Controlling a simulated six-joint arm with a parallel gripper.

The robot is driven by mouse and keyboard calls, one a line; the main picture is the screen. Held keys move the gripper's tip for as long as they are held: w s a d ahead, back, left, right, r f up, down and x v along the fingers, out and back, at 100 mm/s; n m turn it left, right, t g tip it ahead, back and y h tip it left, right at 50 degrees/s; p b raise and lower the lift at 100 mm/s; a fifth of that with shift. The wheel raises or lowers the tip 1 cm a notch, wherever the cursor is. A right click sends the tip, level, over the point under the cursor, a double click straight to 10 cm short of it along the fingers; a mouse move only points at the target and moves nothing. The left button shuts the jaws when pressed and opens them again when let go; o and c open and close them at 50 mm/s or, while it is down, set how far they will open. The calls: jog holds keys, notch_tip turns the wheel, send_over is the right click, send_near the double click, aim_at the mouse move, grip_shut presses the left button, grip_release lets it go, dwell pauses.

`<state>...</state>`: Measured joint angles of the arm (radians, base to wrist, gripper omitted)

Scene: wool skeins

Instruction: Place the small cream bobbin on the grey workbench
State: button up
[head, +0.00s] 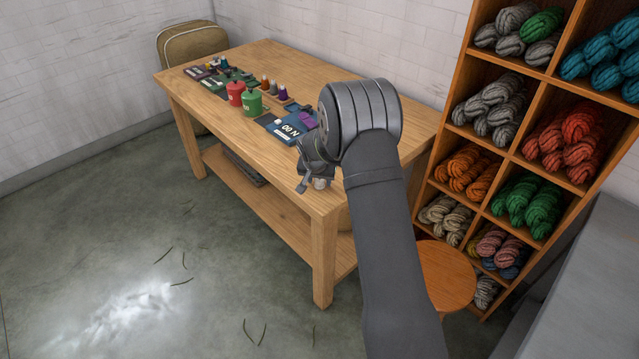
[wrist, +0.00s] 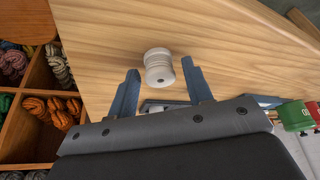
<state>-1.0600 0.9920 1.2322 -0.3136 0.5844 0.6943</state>
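The small cream bobbin (wrist: 158,67) shows in the wrist view between the tips of my gripper's two fingers, over the wooden table top. My gripper (wrist: 160,70) is open, with a gap between each finger and the bobbin. In the head view my gripper (head: 311,182) is at the near right part of the wooden table, and the bobbin (head: 320,184) shows small beside a finger. I cannot tell whether the bobbin touches the table. A grey bench surface (head: 590,270), apparently the grey workbench, stands at the right edge of the head view.
A shelf of wool skeins (head: 520,150) and an orange-brown stool (head: 445,275) stand to the right. The floor at left is mostly clear.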

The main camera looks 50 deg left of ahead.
jog(key=c, duration=0.8)
jog(key=shift+r, duration=0.1)
jog(key=shift+r, duration=0.6)
notch_tip(320, 180, up, 3)
jog(key=shift+r, duration=0.1)
jog(key=w+d+r, duration=0.1)
jog(key=d+r, duration=0.1)
jog(key=d, duration=0.1)
jog(key=w+d+r, duration=0.2)
jog(key=d, duration=0.2)
jog(key=w+d+r, duration=0.2)
jog(key=d, duration=0.1)
jog(key=shift+d+r, duration=0.2)
jog(key=shift+d, duration=0.1)
